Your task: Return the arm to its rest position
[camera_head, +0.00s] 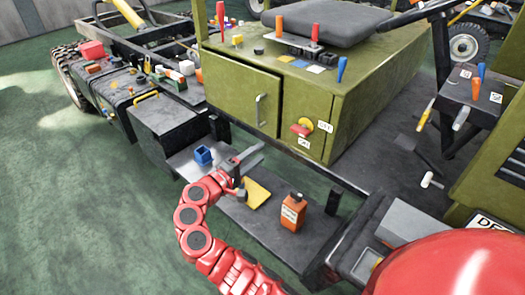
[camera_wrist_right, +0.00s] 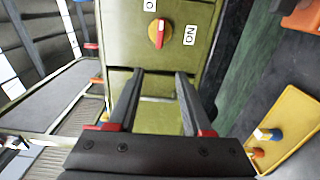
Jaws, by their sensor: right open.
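My red right arm reaches up from the bottom of the head view, with its right gripper (camera_head: 248,160) over the step ledge beside the green vehicle body. In the wrist view the right gripper (camera_wrist_right: 158,74) is open, its two dark fingers well apart with nothing between them. The green panel (camera_wrist_right: 150,62) lies beyond the fingers. A red and yellow rotary switch (camera_head: 303,128) sits on that panel between two white labels; it also shows ahead of the fingers in the wrist view (camera_wrist_right: 157,34). The gripper is apart from the switch. My left gripper is not in view.
On the dark ledge (camera_head: 262,232) stand a blue open box (camera_head: 203,155), a yellow tray (camera_head: 257,193) and an orange bottle (camera_head: 293,212), close to my right gripper. A green cabinet door (camera_head: 240,90) with a handle is behind. Green floor (camera_head: 90,210) at left is clear.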

